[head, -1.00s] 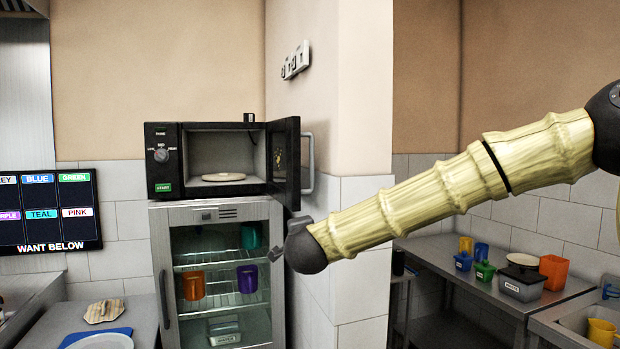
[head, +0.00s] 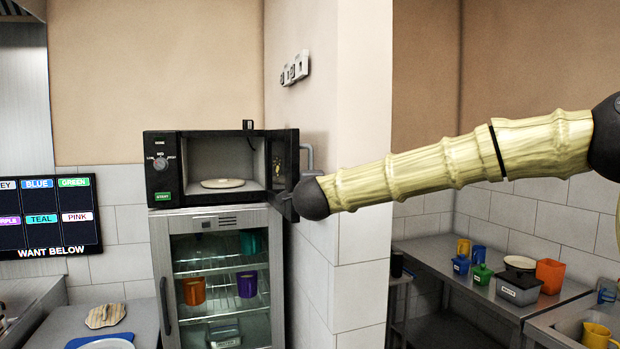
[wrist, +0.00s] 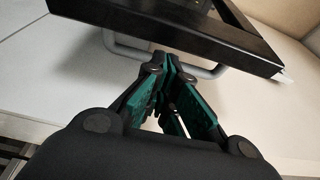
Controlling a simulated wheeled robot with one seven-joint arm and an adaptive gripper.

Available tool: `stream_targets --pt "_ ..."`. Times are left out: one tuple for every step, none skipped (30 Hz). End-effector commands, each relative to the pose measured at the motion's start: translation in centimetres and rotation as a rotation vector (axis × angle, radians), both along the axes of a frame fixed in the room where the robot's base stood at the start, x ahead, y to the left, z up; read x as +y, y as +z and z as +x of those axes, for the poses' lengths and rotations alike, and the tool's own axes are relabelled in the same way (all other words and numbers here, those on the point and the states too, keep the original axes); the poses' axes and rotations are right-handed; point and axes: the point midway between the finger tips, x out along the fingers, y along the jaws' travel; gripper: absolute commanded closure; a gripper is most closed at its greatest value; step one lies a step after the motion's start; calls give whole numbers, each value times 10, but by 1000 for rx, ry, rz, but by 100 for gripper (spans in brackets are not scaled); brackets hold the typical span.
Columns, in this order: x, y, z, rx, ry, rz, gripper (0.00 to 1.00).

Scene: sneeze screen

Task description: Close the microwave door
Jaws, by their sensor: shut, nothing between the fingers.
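The black microwave (head: 163,178) stands on top of a glass-fronted cooler with its door (head: 283,163) open, swung out at the right side. A grey handle (head: 308,158) is on the door's outer face; in the wrist view the handle (wrist: 125,45) runs below the dark door frame (wrist: 190,30). My gripper (wrist: 172,65) is shut and empty, its green-padded fingers pointing at the handle and door. Whether it touches them I cannot tell. In the head view it is at the door's lower outer corner, mostly hidden by my wrist. A plate (head: 222,183) lies inside the microwave.
The cooler (head: 220,270) below holds an orange and a purple cup. A wall corner (head: 340,240) stands close to the right of the door. A side table (head: 470,280) with cups and containers is farther right. A menu screen (head: 45,217) hangs at left.

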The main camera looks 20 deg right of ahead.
Motion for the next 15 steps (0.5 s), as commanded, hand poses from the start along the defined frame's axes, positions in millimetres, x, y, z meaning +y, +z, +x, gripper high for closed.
stream_targets --pt "-1 2 6 2 0 1 100" --pt "-2 2 8 1 0 0 100" --pt "-3 1 12 1 1 0 100" --pt "-3 1 14 1 1 0 100" --pt "-4 1 16 1 1 0 100" --pt "-4 1 18 1 1 -1 100" --pt "-5 0 19 0 1 -1 100" --pt "-5 0 20 0 1 -1 100" --pt "-5 0 20 0 1 -1 100" --pt "-5 0 21 0 1 -1 100" --pt "-5 0 21 0 1 -1 100" --pt "-5 0 21 0 1 -1 100" --pt "-5 0 21 0 1 -1 100" --pt "-5 0 21 0 1 -1 100" --pt "-5 0 21 0 1 -1 100"
